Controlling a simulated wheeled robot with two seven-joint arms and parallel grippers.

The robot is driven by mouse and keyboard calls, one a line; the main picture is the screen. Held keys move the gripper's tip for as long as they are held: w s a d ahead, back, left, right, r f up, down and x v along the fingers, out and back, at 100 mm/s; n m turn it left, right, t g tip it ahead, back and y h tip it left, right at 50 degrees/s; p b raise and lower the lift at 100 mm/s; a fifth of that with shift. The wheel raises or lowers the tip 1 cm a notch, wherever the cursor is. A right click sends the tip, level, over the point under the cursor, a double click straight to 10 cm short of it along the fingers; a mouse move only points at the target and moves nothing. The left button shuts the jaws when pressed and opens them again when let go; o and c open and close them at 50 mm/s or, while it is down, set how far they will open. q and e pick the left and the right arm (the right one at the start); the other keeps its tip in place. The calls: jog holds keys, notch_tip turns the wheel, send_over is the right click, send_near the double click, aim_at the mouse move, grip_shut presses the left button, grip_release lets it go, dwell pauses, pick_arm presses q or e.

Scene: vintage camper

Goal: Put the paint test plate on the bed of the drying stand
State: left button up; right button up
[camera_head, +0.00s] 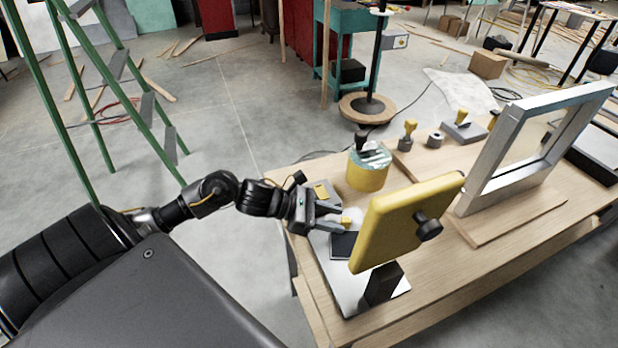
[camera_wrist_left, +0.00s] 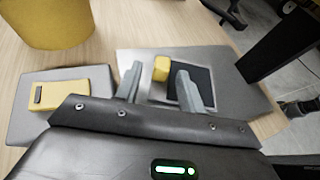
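The drying stand has a flat metal base (camera_head: 347,292), a black post (camera_head: 381,284) and a tilted yellow head (camera_head: 402,222) with a black knob. A dark square plate (camera_head: 342,245), which looks like the paint test plate, lies on this base; it also shows in the left wrist view (camera_wrist_left: 204,81). A small yellow block (camera_wrist_left: 161,68) stands at its edge, like a grip. My left gripper (camera_wrist_left: 160,85) is open, a finger on either side of the block, with gaps visible. In the head view my left gripper (camera_head: 333,219) partly covers the plate. My right gripper is not in view.
A grey pad with a yellow piece (camera_wrist_left: 73,96) lies left of the base. A yellow can (camera_head: 368,172) stands behind the stand's head. A metal frame (camera_head: 480,180) stands at the right of the wooden bench (camera_head: 480,275). A green ladder (camera_head: 130,90) stands left on the floor.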

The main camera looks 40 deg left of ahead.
pick_arm(q)
jog(key=b+v, duration=0.2)
jog(key=v, duration=0.7)
jog(key=shift+s+f, duration=0.1)
jog(key=shift+s, duration=0.15)
jog(key=shift+s+a+r, duration=0.3)
jog(key=shift+a, duration=0.15)
